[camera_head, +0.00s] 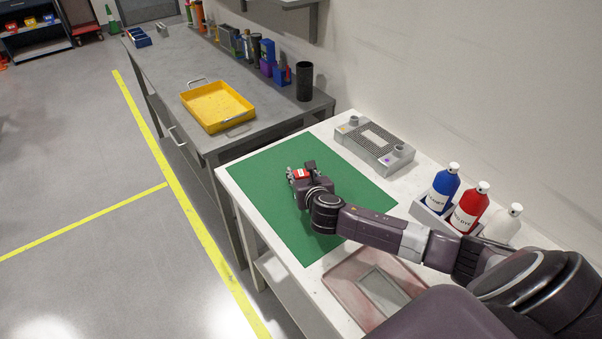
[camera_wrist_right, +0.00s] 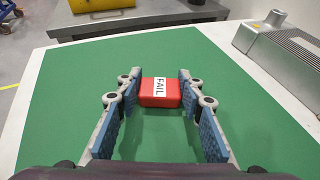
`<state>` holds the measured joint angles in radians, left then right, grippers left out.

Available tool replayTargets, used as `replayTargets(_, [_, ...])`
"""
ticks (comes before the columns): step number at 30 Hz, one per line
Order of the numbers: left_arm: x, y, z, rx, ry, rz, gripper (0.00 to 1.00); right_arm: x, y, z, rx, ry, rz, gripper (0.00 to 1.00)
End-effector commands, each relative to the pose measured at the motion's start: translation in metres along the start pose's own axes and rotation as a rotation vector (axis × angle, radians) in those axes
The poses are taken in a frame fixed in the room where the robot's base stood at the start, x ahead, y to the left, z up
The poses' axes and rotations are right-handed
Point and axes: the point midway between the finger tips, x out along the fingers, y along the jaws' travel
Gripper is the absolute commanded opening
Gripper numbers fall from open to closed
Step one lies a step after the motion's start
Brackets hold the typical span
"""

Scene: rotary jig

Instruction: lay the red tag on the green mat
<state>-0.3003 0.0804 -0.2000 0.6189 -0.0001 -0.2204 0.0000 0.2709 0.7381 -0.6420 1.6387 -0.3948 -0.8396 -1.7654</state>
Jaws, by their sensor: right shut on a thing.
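The red tag (camera_wrist_right: 160,93) is a small red block with a white label reading FAIL. In the right wrist view it sits between the fingertips of my right gripper (camera_wrist_right: 161,95), which is shut on it. In the head view the red tag (camera_head: 301,174) shows in the jaws of my right gripper (camera_head: 302,173), over the far left part of the green mat (camera_head: 258,182). The mat lies flat on the white table and also shows in the wrist view (camera_wrist_right: 80,75). I cannot tell whether the tag touches the mat. My left gripper is not in view.
A grey metal jig (camera_head: 374,146) stands right of the mat. Blue (camera_head: 442,187), red (camera_head: 469,207) and white bottles (camera_head: 502,225) stand further right. A pinkish tray (camera_head: 345,282) lies nearer. A yellow tray (camera_head: 217,106) is on the grey bench. Most of the mat is bare.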

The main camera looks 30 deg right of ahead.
Motion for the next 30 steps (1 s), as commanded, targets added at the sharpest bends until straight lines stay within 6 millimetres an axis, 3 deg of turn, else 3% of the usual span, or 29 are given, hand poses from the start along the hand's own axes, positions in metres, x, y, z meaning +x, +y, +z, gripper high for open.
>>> replayTargets(11, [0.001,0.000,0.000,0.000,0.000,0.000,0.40,0.002,0.000,-0.004,0.000,-0.002,0.000,0.15])
replayTargets(12, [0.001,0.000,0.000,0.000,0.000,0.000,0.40,0.002,0.000,-0.003,0.000,-0.002,0.000,0.38])
replayTargets(16, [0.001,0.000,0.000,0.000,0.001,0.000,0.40,0.002,0.000,-0.003,0.000,-0.002,0.000,0.52])
replayTargets(26, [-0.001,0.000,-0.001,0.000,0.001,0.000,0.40,0.000,0.000,0.000,0.000,-0.002,0.000,0.52])
replayTargets(30, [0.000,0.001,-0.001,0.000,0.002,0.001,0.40,-0.011,-0.001,-0.001,-0.001,-0.002,0.000,0.52])
